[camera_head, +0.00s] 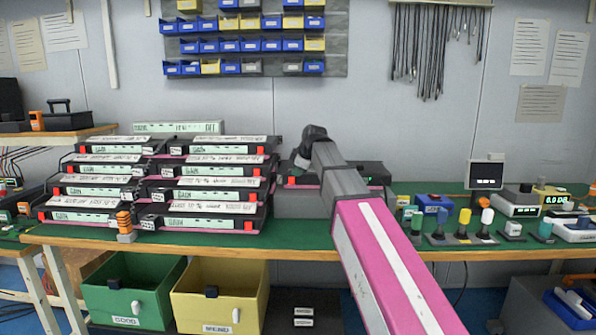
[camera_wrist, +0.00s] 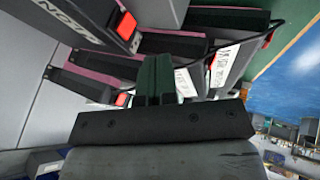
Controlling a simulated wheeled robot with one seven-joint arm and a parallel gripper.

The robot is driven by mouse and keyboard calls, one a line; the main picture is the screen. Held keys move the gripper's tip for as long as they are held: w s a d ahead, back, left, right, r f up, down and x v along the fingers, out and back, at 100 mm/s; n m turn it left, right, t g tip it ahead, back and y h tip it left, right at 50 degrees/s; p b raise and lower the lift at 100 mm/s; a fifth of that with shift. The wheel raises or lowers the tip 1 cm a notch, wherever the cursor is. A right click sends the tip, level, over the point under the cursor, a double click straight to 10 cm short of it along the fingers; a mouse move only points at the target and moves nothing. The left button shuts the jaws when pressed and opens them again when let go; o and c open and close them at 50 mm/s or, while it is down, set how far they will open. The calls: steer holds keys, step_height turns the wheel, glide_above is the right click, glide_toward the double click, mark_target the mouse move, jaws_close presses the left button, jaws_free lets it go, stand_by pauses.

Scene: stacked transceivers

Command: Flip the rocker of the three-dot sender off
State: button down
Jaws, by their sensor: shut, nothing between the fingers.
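The transceivers (camera_head: 205,205) stand in two stacks on the left of the bench, dark boxes with pale lit displays and red rockers (camera_head: 263,181). Another dark unit (camera_head: 370,170) with a red end piece sits mid-bench, partly behind my arm. I cannot make out three-dot marks on any unit, so I cannot tell which is the three-dot sender. In the wrist view, my gripper (camera_wrist: 157,58) has its dark green fingers together, empty, in front of several units. One red rocker (camera_wrist: 127,26) is above left of the fingertips and another (camera_wrist: 122,99) lower left. Rocker positions are too small to read.
Right of my arm, small knobs and coloured plugs (camera_head: 462,225) crowd the green bench (camera_head: 300,240). An orange-and-grey piece (camera_head: 125,226) stands at the front edge. A green bin (camera_head: 130,290) and a yellow bin (camera_head: 220,295) are below. A dark cable (camera_wrist: 235,45) crosses near the units.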

mark_target(291, 181)
steer(key=w+f, duration=0.2)
steer(key=w+a+f, duration=0.1)
steer(key=w+f, duration=0.1)
steer(key=w+a+f, duration=0.1)
steer(key=w+f, duration=0.1)
steer(key=shift+a+f, duration=0.1)
steer(key=shift+a, duration=0.1)
steer(key=shift+w+f, duration=0.1)
steer(key=shift+w, duration=0.5)
